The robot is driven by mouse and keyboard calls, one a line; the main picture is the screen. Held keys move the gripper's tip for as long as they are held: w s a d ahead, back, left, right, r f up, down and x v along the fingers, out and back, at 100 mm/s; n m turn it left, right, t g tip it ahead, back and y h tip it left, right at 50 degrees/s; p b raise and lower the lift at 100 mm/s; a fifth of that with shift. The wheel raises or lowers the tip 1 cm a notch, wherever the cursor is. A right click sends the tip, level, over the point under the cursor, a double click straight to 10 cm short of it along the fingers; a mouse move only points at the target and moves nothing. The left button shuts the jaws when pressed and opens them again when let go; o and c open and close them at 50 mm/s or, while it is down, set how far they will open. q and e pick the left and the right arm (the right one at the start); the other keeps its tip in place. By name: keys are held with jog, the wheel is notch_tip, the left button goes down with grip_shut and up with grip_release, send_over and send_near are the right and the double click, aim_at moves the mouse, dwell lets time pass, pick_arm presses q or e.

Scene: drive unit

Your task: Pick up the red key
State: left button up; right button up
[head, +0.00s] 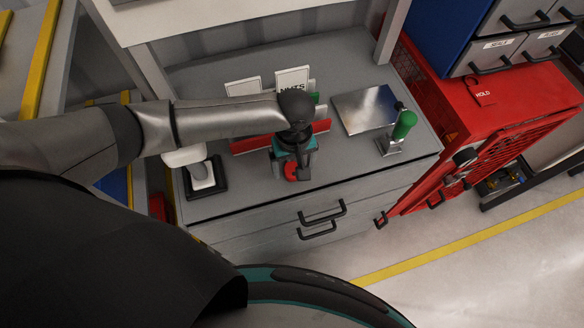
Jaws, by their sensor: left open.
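A small red piece, which looks like the red key (291,172), shows at the fingertips of my left gripper (292,166), low over the grey counter's front part. Most of it is hidden by the gripper, and I cannot tell whether the fingers touch it. My left arm reaches in from the left and the gripper points down with its jaws open. My right gripper is not in view.
On the grey counter (240,195), a red bin (250,146) stands behind the gripper. A black-based white device (206,183) is at left. A metal plate (366,109) and a green-handled clamp (403,125) are at right. A red cabinet (510,105) stands beyond.

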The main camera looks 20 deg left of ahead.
pick_arm(q)
jog(key=shift+f, duration=0.8)
jog(key=shift+c, duration=0.4)
grip_shut()
